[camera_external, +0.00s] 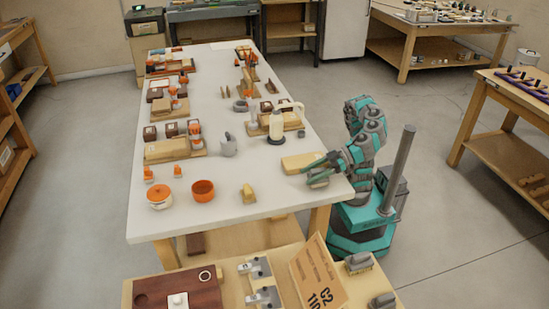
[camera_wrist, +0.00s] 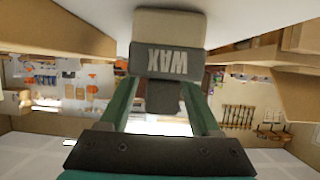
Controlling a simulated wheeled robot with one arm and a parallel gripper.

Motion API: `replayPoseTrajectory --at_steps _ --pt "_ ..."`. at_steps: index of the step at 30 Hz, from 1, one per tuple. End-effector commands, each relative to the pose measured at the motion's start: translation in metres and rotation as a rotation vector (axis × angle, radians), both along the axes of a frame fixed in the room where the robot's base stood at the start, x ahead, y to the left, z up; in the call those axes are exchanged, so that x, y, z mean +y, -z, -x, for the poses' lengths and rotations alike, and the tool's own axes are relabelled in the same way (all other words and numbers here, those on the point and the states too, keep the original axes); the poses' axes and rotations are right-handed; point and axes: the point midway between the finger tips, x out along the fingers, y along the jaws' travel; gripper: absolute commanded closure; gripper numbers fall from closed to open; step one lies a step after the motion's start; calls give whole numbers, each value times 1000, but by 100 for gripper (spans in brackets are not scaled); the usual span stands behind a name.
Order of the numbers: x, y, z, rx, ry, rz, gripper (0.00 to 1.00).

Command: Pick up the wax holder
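The wax holder (camera_wrist: 167,60) shows in the wrist view as a dark block with the word WAX upside down on it and a pale beige part above. A narrower dark part of it lies between the fingers. My gripper (camera_wrist: 160,84) has its two teal fingers spread, reaching up to the holder from either side. A gap shows between the fingers and the narrower part; contact at the tips is hard to judge. In the external view my gripper (camera_external: 319,171) is low over the near right corner of the white table (camera_external: 226,228). I cannot clearly make out the holder there.
A pale yellow block (camera_external: 300,162) lies just left of my gripper. The table's front middle has free room.

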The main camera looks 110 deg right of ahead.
Motion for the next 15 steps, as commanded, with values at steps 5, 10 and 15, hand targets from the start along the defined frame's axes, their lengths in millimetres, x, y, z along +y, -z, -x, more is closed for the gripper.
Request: replayPoseTrajectory --at_steps 5,10,15 --pt "0 0 0 0 0 0 57" --pt "0 0 0 0 0 0 77" --pt "0 0 0 0 0 0 96"
